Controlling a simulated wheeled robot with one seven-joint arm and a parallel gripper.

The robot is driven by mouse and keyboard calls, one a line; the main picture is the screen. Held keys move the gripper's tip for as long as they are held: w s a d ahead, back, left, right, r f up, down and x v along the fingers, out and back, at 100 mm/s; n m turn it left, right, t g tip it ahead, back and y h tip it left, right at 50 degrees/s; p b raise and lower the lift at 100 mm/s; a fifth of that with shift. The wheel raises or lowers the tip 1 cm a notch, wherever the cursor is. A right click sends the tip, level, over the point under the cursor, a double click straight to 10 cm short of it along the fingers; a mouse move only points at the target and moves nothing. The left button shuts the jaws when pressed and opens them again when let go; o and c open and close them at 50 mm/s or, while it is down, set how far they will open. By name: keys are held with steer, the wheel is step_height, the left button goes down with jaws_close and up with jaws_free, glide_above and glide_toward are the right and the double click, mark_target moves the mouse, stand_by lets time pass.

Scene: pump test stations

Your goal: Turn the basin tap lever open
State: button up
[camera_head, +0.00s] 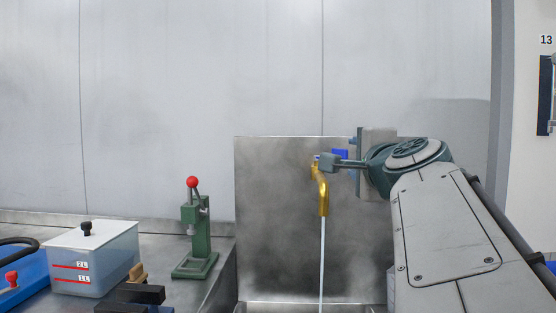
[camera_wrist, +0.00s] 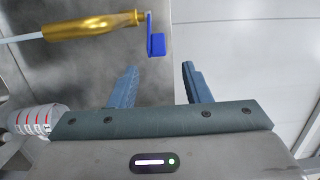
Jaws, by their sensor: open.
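The basin tap (camera_head: 323,192) is a gold spout in front of the upright metal back panel. It also shows at the top left of the wrist view (camera_wrist: 92,26). Its blue lever (camera_wrist: 156,44) sticks out beside the tap body, and part of it shows in the head view (camera_head: 340,154). My gripper (camera_wrist: 160,72) is open and empty. Its two fingers point toward the lever, which sits just beyond the gap between the fingertips, nearer the left one. In the head view my gripper (camera_head: 322,161) overlaps the tap's top; contact cannot be told.
A thin pale stream (camera_head: 322,262) runs straight down from the spout. A green hand press (camera_head: 197,240) with a red knob and a clear container (camera_head: 95,262) with red level marks stand on the bench to the left. The metal panel (camera_head: 270,215) stands behind the tap.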

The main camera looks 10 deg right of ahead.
steer(key=shift+w+d+r+p, duration=0.1)
steer(key=shift+w+d+p, duration=0.1)
steer(key=shift+p, duration=0.15)
steer(key=c, duration=0.8)
steer(key=w+d+n+g+y+p, duration=0.1)
steer(key=d+p, duration=0.1)
steer(key=p, duration=0.2)
steer(key=w+d+f+n+g+y+p, duration=0.1)
steer(key=w+d+y+p, duration=0.1)
steer(key=p, duration=0.2)
steer(key=w+d+n+g+y+p, duration=0.1)
steer(key=d+y+p, duration=0.1)
steer(key=d+p, duration=0.1)
steer(key=shift+w+f+n+p, duration=0.25)
steer(key=shift+f+n+p, duration=0.05)
steer(key=shift+p, duration=0.5)
jaws_close()
steer(key=s+d+r+n+y+p, duration=0.15)
steer(key=d+n+y+p, duration=0.35)
steer(key=p, duration=0.8)
steer(key=w+a+m+y+p, duration=0.1)
steer(key=w+a+p, duration=0.2)
steer(key=w+a, duration=0.4)
steer(key=shift+a, duration=0.6)
